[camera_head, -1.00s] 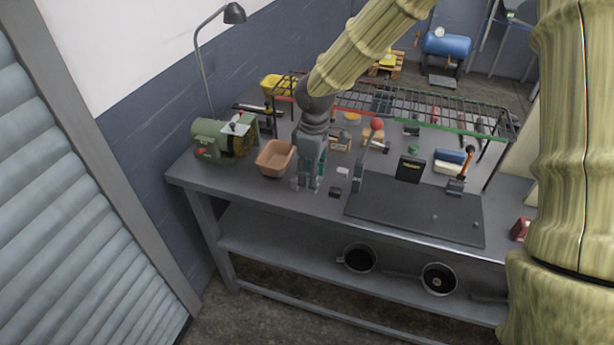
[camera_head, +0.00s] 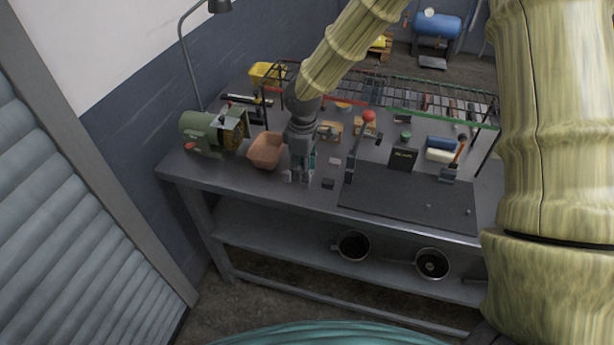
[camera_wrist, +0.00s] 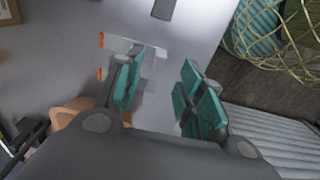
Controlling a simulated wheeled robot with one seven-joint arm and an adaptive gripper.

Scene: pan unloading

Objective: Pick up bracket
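My gripper (camera_head: 301,172) points down, low over the front left part of the grey workbench (camera_head: 235,188). In the wrist view my gripper (camera_wrist: 162,88) has its two teal-padded fingers apart, with a clear gap between them. A shiny pale grey piece (camera_wrist: 148,55), which looks like the bracket, lies on the bench beyond and partly behind the left finger. Small orange ends show at its left. I cannot tell whether the finger touches it. In the head view my gripper hides that spot, so I cannot make out the bracket there.
An orange-brown bin (camera_head: 266,151) stands close left of my gripper, beside a green machine (camera_head: 212,131). A small dark block (camera_head: 328,183) lies just right; it also shows in the wrist view (camera_wrist: 163,9). A dark mat (camera_head: 405,205) and a wire rack (camera_head: 420,95) are farther right and behind.

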